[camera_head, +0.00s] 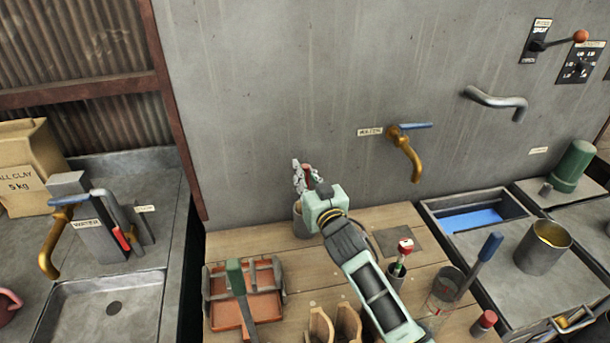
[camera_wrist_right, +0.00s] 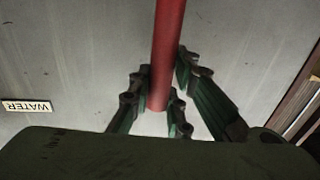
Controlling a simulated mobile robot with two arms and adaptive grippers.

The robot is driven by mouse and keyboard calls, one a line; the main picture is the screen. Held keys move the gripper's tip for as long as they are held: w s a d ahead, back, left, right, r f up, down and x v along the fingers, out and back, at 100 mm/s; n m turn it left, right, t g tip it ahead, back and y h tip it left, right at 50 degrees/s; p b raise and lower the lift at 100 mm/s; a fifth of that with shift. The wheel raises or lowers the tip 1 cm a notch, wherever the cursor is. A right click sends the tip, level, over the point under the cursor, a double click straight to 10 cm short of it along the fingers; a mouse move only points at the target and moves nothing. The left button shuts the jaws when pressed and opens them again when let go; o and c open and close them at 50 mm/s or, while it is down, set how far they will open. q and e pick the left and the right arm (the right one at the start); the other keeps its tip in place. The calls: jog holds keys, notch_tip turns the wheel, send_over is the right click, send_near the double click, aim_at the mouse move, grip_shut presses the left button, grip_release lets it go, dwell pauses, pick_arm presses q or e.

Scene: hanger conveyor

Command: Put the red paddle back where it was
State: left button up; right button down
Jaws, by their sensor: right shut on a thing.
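My right gripper (camera_head: 305,178) is at the back of the wooden bench, close to the grey wall. It is shut on a red rod, which I take to be the red paddle's handle (camera_wrist_right: 167,35). The gripper also shows in the right wrist view (camera_wrist_right: 165,75), with its dark green fingers around the rod. In the head view only a small red bit of it shows between the fingers. A grey cylindrical holder (camera_head: 298,219) stands just below the gripper, partly hidden by it. I cannot tell whether the paddle is inside it. My left gripper is out of view.
A small cup (camera_head: 396,277) holds a red-topped tool near my right forearm. A tray (camera_head: 218,284) with a green-handled tool stands at the bench's left. A brass tap (camera_head: 408,155) juts from the wall at right. A water trough (camera_head: 435,205) lies right.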

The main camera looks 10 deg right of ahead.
jog(key=c, duration=1.6)
grip_release()
jog(key=shift+c, duration=0.2)
jog(key=shift+r, duration=0.1)
jog(key=shift+s, duration=0.2)
jog(key=s+d+b, duration=0.1)
jog(key=s+b, duration=0.1)
jog(key=s, duration=0.9)
jog(key=shift+s+d, duration=0.25)
jog(key=shift+d, duration=0.1)
jog(key=shift+r, duration=0.1)
